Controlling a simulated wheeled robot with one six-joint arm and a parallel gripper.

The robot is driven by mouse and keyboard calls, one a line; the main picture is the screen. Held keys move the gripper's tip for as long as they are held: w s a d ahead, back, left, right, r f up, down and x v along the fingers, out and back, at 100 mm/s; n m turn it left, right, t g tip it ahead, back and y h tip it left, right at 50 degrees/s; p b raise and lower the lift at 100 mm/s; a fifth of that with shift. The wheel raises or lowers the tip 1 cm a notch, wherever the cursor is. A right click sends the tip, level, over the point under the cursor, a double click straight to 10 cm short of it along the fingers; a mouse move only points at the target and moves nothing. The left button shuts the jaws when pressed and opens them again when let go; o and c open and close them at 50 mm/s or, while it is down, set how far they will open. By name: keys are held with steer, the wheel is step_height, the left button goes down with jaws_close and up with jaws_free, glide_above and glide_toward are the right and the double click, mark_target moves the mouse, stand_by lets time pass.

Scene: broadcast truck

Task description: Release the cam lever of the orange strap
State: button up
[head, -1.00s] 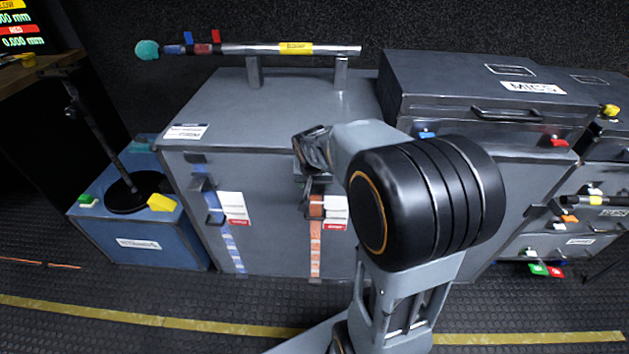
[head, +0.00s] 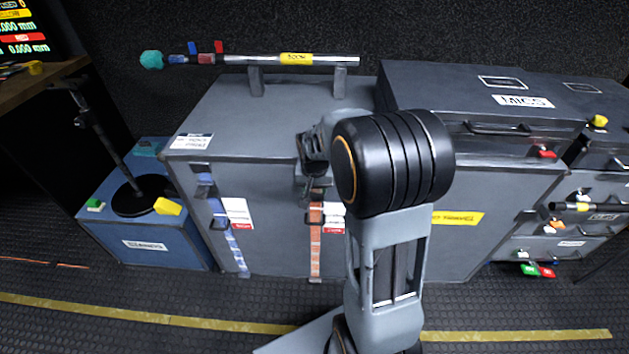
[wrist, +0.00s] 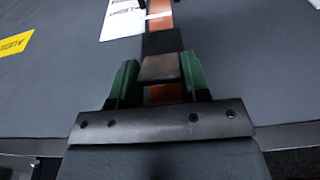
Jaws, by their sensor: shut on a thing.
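The orange strap (head: 316,245) runs down the front of a large grey case, with a white and red tag (head: 334,217) beside it. It also shows in the wrist view (wrist: 159,22), above the dark buckle. My gripper (head: 313,175) is at the upper end of this strap, against the case front. In the wrist view its green finger pads (wrist: 160,82) stand on either side of the dark cam lever (wrist: 160,68) and are shut on it. In the head view the gripper hides most of the lever and buckle.
A blue strap (head: 236,247) with its own dark lever (head: 219,221) is to the left on the same grey case (head: 275,230). A boom pole (head: 262,59) rests on top. A blue case (head: 150,246) stands left, and a MICS case (head: 450,90) right.

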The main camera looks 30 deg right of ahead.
steer(key=o, duration=0.9)
steer(key=p+v, duration=0.3)
steer(key=v, duration=1.1)
steer(key=shift+d+p, duration=0.1)
steer(key=shift+p, duration=0.25)
steer(key=shift+f, duration=0.1)
